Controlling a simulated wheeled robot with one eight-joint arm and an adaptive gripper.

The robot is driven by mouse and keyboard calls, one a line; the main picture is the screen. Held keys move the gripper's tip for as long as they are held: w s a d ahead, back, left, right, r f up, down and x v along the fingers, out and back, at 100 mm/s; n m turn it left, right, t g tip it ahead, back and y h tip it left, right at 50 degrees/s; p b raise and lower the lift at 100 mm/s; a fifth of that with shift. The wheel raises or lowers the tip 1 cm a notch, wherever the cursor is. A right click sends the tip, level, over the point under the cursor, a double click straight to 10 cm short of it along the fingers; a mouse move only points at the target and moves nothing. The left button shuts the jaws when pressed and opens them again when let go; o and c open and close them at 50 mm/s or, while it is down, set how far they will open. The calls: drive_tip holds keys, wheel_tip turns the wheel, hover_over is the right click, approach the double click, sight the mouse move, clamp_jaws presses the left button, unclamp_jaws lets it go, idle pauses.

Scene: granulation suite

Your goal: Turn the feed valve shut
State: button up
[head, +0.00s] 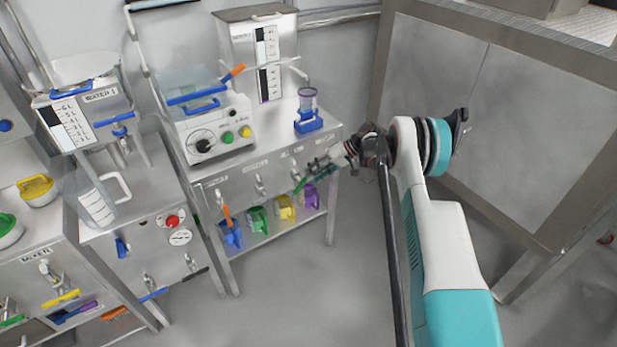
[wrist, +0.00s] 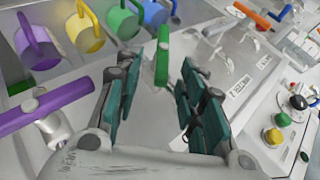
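My gripper (head: 322,168) is at the front panel of the middle bench in the head view. In the wrist view my gripper (wrist: 156,72) is open, its teal fingers apart. A green lever handle (wrist: 162,56) stands upright between and just beyond the fingertips; contact cannot be told. It also shows in the head view (head: 299,186), beside the gripper. A purple lever handle (wrist: 45,104) on a metal valve lies left of the fingers. An orange lever (wrist: 252,17) is farther right. I cannot read which valve is labelled feed.
Blue (head: 230,233), green (head: 258,219), yellow (head: 285,208) and purple (head: 311,197) jugs stand on the shelf below. A control box (head: 213,135) and a small clear vessel (head: 308,103) stand on the bench. A large steel cabinet (head: 490,120) is at right. The floor ahead is clear.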

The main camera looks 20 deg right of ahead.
drive_tip(key=v, duration=0.8)
